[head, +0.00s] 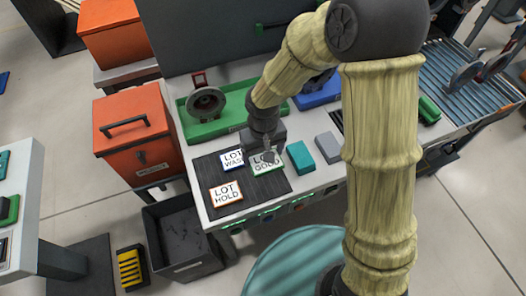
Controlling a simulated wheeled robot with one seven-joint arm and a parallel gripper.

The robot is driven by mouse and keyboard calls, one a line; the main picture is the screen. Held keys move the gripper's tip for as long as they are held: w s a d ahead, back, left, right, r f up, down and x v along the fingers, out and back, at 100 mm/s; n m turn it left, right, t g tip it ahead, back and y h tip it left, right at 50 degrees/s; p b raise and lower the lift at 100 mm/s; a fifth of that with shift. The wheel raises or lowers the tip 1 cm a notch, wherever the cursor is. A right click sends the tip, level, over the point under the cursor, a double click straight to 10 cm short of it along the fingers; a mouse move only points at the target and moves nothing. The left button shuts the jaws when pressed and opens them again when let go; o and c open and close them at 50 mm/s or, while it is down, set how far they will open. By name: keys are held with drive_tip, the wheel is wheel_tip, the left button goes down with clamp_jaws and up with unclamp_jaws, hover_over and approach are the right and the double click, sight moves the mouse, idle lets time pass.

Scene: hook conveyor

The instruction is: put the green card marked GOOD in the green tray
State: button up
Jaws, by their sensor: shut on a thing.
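The green-edged card marked GOOD (262,168) lies at or just above the black mat (265,189), partly hidden by my gripper. My gripper (268,157) points down over the card's upper part and is shut on it. Whether the card is lifted off the mat I cannot tell. The green tray (206,133) is behind the mat on the bench. It holds a dark round part with a red piece at its left end. My arm crosses in front of its right part.
A blue-edged card marked WAS, cut off by my gripper (231,159), and an orange-edged HOLD card (226,193) lie on the mat. A teal block (300,156) and grey block (328,146) stand right. A blue tray (318,95) is behind. An open dark bin (183,238) stands below left.

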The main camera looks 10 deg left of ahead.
drive_tip(key=shift+r+p, duration=1.3)
drive_tip(key=shift+r, duration=0.3)
